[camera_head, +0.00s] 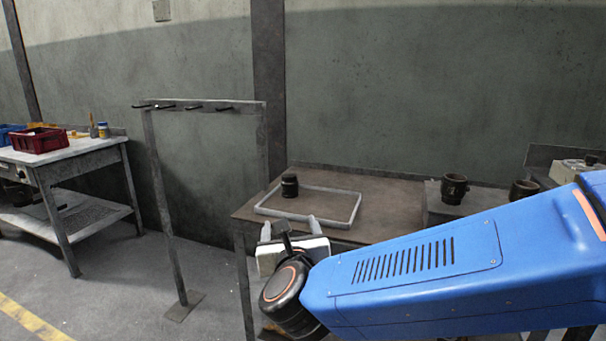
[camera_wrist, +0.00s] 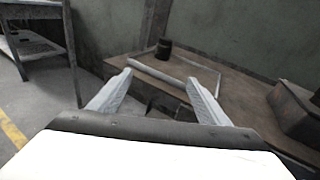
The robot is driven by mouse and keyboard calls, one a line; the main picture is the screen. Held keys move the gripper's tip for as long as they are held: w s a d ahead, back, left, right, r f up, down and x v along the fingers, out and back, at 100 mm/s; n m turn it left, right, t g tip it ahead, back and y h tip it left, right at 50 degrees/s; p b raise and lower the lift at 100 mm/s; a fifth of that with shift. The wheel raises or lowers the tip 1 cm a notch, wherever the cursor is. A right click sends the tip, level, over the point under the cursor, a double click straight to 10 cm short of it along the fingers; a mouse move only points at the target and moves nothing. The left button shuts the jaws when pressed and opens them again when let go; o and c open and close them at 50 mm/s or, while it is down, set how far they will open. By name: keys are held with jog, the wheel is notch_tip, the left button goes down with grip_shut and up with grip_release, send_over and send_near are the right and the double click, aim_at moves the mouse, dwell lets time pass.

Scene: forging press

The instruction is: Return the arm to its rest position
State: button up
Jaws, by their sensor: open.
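My blue arm reaches in from the right in the head view, and my gripper (camera_head: 291,226) is at its end, in front of the near edge of the brown table (camera_head: 395,208). In the wrist view my gripper (camera_wrist: 158,92) shows two pale fingers spread apart with nothing between them. The same dark part shows beyond the fingers in the wrist view (camera_wrist: 164,48). My gripper is apart from it.
Two dark cups (camera_head: 454,188) and (camera_head: 523,189) stand at the right on a grey block. A metal rack with hooks (camera_head: 205,104) stands left of the table. A workbench (camera_head: 85,155) with a red bin (camera_head: 39,140) is at the far left. Floor between is clear.

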jog(key=s+d+f+n+g, duration=0.4)
jog(key=s+d+n, duration=0.3)
jog(key=d+n, duration=0.3)
jog(key=s+d+f+n+g+h, duration=0.1)
jog(key=s+d+f+n+g, duration=0.3)
jog(key=s+d+n, duration=0.3)
jog(key=s+d+f+n+g, duration=0.3)
jog(key=s+d+n, duration=0.5)
jog(key=d+n, duration=0.6)
jog(key=f+n, duration=0.1)
jog(key=n, duration=0.1)
jog(key=shift+d+f+n+g, duration=0.4)
